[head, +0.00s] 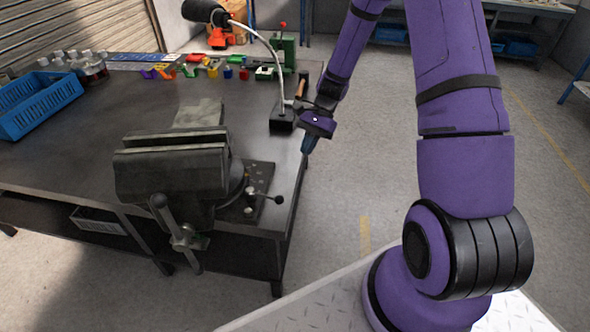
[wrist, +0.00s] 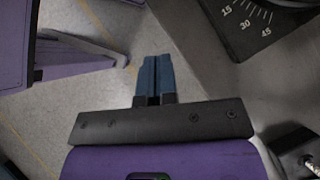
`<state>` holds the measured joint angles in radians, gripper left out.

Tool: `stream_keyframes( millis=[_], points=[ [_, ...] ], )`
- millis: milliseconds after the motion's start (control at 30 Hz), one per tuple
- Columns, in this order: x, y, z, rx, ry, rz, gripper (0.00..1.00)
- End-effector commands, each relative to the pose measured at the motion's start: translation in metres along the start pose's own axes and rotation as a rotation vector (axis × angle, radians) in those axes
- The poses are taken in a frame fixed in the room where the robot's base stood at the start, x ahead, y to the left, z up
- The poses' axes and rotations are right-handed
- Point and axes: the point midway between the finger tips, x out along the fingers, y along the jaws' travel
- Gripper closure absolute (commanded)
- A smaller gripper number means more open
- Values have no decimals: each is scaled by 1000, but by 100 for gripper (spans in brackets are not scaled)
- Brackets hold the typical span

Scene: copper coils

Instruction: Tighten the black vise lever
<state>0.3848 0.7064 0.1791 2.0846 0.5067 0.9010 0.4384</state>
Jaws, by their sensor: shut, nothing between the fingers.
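The dark grey vise (head: 170,172) is mounted at the near right corner of the workbench. A lever with a black ball knob (head: 279,200) sticks out to the right of its base. A longer bar handle (head: 175,232) hangs at the vise's front. In the wrist view the base's angle scale (wrist: 252,18) shows at the top right; I cannot make out the lever there. My gripper (head: 306,148) points down just off the bench's right edge, behind and right of the lever, apart from it. Its blue fingers (wrist: 154,78) are shut and empty, over the floor.
The dark workbench (head: 100,105) has its right edge beside my gripper. A lamp base (head: 282,122) stands close left of the gripper, its stalk curving up. A blue crate (head: 40,103) and several coloured clamps (head: 190,70) lie farther off. The floor (head: 345,190) to the right is clear.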

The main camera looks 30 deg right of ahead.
Motion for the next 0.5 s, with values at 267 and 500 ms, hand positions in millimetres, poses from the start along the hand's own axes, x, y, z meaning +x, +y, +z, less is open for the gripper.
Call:
stream_keyframes(
  millis=[267,500],
  points=[
    [45,1,1,1,-4,4,100],
    [89,1,1,-1,-5,4,100]
  ],
)
